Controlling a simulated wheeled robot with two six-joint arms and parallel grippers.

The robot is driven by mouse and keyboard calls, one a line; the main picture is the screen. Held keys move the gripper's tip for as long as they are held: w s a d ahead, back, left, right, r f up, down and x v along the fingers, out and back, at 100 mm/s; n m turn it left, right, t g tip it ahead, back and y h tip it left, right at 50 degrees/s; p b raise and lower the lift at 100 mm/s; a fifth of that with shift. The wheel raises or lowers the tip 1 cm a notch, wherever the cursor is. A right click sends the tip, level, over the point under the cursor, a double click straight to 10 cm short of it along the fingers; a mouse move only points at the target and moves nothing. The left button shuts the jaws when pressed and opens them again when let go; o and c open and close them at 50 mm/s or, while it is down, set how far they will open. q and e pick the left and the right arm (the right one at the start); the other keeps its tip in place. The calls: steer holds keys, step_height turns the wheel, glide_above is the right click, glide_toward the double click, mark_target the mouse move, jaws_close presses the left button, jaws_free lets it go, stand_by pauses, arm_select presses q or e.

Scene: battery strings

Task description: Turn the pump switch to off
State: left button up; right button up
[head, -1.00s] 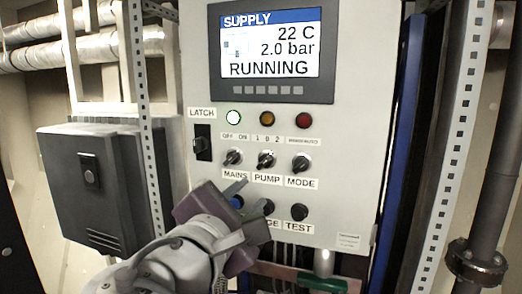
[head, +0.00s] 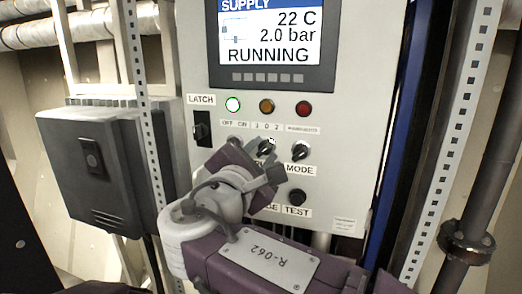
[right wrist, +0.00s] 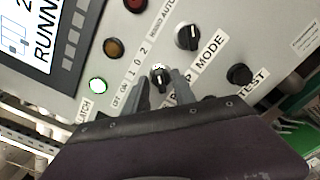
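The black pump switch (head: 266,147) is a round knob under the label "1 0 2", in the middle of the upper knob row of the grey panel. My right gripper (head: 262,160) is close in front of it, covering part of the PUMP label. In the right wrist view the pump switch (right wrist: 160,82) shows between the two spread grey fingers, with a gap on each side. I cannot tell which number its pointer marks. The display (head: 268,42) reads SUPPLY, 22 C, 2.0 bar, RUNNING. My left gripper is not in view.
The mode knob (head: 301,150) is close on the right, and the test button (head: 296,197) is below it. The mains knob is partly hidden by my right gripper. The latch switch (head: 202,129) is at the left. A dark box (head: 93,170) stands left of the panel.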

steer(key=shift+c, duration=0.3)
steer(key=shift+s, duration=0.1)
jaws_close()
steer(key=shift+r, duration=0.1)
steer(key=n+p, duration=0.3)
steer(key=n, duration=0.1)
steer(key=shift+a+r+n, duration=0.1)
steer(key=shift+r+n, duration=0.05)
steer(key=shift+n, duration=0.15)
steer(key=n+p, duration=0.2)
steer(key=shift+n, duration=0.4)
steer(key=shift+a+n+p, duration=0.1)
steer(key=shift+n+p, duration=0.6)
steer(key=shift+p, duration=0.05)
steer(key=shift+f, duration=0.2)
